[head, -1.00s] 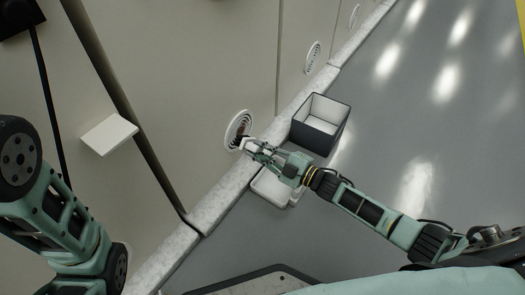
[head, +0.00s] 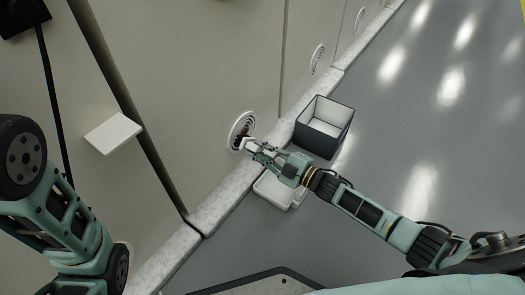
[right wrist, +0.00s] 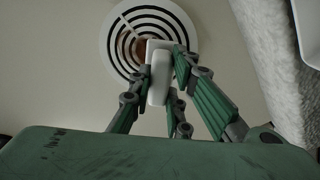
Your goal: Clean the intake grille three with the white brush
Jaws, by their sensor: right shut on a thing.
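A round white intake grille (head: 242,127) with dark ring slots sits low on the beige cabinet front. It fills the top of the right wrist view (right wrist: 178,17). A brownish patch shows on it, partly hidden by the white brush (right wrist: 159,76). My right gripper (right wrist: 164,68) is shut on the brush and holds its head at the grille's lower part. Whether the brush touches the grille is hard to tell. In the head view my right gripper (head: 262,151) is just below and right of the grille. My left arm shows at the left, its gripper out of view.
A dark open box with a white inside (head: 322,127) stands on the floor by the pale plinth. A white tray (head: 277,192) lies beside it, under my right arm. More grilles (head: 317,59) run along the cabinets. The grey floor at right is clear.

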